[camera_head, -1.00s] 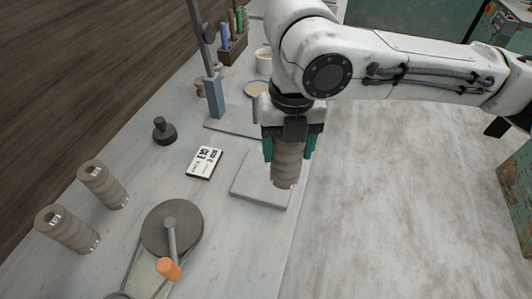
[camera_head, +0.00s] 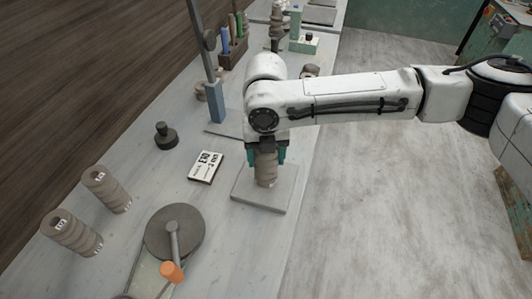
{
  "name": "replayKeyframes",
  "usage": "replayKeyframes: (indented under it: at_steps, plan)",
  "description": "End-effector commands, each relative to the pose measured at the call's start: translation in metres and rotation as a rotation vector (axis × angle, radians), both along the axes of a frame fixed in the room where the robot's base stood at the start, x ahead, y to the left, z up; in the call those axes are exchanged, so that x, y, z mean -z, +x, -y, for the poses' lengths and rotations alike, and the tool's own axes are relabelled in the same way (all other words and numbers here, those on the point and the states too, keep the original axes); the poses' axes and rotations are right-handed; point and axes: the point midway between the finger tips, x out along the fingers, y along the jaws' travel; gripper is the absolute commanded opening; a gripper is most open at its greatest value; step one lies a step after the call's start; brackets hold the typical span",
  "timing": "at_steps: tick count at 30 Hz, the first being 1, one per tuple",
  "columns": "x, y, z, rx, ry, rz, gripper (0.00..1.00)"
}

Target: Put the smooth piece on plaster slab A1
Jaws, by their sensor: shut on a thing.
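My gripper (camera_head: 266,160) is shut on an upright grey-brown clay piece (camera_head: 266,172) with faint bands and a small white tag near its bottom. Its upper part is hidden between the teal fingers. The piece stands over the middle of a pale square plaster slab (camera_head: 272,203); I cannot tell whether its base touches the slab. No slab label is legible. Two ridged clay pieces with white tags stand at the left, one farther back (camera_head: 106,189) and one nearer (camera_head: 72,232).
A black-and-white card (camera_head: 205,166) lies left of the slab, with a dark knobbed weight (camera_head: 165,135) beyond it. A grey wheel with an orange-handled crank (camera_head: 172,270) is at the front. A post on a blue block (camera_head: 215,104) rises behind. The slab's right side is near the table edge.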

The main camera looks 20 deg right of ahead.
Motion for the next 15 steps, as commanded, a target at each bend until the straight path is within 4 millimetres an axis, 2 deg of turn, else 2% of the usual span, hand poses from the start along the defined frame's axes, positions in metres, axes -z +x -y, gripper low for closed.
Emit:
replayKeyframes:
  at_steps: [11,12,15]
  plan:
    - [0.0039,0.0003,-0.0002,0.001,0.002,0.002,0.08]
    - [0.0053,-0.0003,-0.0001,0.001,0.001,-0.001,0.65]
    - [0.0046,-0.0002,0.0,0.001,0.001,-0.001,0.74]
